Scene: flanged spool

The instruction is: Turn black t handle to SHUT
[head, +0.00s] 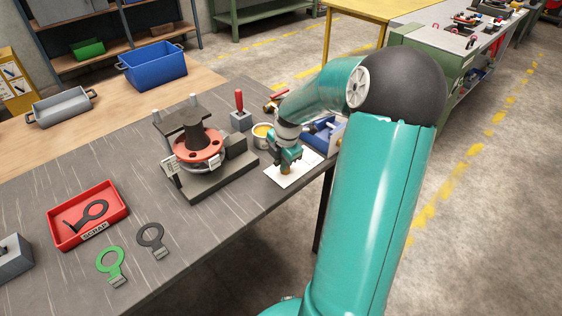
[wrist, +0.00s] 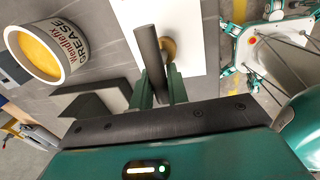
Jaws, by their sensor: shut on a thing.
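My gripper (head: 287,163) is low over a white sheet or plate (head: 300,174) near the right end of the grey bench. In the wrist view, a black bar (wrist: 149,46), the T handle, runs up between the two fingers of my gripper (wrist: 158,88), which are shut on it. A round brass-coloured part (wrist: 169,48) shows beside the bar, over the white plate (wrist: 183,20). In the head view, my gripper hides the handle, and a bit of brass (head: 286,170) shows below it. I cannot read any SHUT mark.
A grease tub (head: 263,135) stands close to my gripper; it also shows in the wrist view (wrist: 40,48). A blue bin (head: 318,137) is behind. A fixture with a black spool (head: 197,140) stands left. A red scrap tray (head: 87,213) and loose ring gauges lie further left.

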